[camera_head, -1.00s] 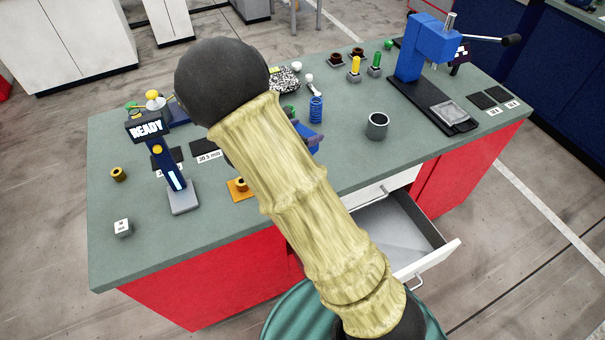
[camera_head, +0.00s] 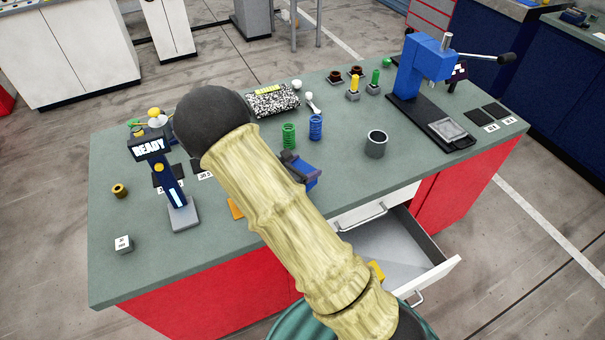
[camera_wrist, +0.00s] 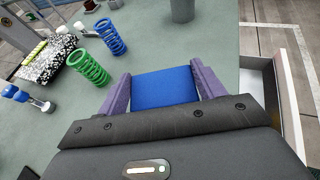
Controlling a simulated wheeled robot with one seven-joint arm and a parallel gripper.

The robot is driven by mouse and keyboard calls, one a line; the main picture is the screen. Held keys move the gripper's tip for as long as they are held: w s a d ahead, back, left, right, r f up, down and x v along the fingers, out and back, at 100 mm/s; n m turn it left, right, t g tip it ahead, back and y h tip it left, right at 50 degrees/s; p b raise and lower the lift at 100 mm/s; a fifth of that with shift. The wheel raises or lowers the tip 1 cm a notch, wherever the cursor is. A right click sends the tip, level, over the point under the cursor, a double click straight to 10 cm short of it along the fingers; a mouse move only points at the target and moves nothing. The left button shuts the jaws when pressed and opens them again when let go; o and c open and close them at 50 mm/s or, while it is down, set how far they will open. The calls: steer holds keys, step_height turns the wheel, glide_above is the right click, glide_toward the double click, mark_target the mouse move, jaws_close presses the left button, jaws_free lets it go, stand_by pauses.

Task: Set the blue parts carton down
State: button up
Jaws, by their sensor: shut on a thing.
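The blue parts carton (camera_wrist: 165,88) sits between the two purple fingers of my gripper (camera_wrist: 164,84) in the wrist view. My gripper is shut on it, one finger along each side. In the head view the carton (camera_head: 308,180) shows past my forearm, over the front part of the bench top, left of the open drawer. My arm covers part of it and of the gripper. I cannot tell whether its underside touches the bench.
Green (camera_head: 289,136) and blue (camera_head: 315,127) springs stand behind the carton. A grey cup (camera_head: 376,144) stands to its right, with clear bench between. The open drawer (camera_head: 432,243) juts from the front, a yellow thing (camera_head: 376,271) inside. A READY stand (camera_head: 178,205) is at left.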

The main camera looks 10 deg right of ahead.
steer(key=shift+f, duration=1.65)
steer(key=shift+f, duration=0.1)
steer(key=shift+f, duration=0.15)
steer(key=o, duration=1.1)
steer(key=shift+r+p, duration=0.3)
steer(key=shift+s+a, duration=0.15)
steer(key=shift+a, duration=0.2)
steer(key=b+v, duration=0.2)
steer(key=v, duration=0.9)
steer(key=shift+r, duration=0.15)
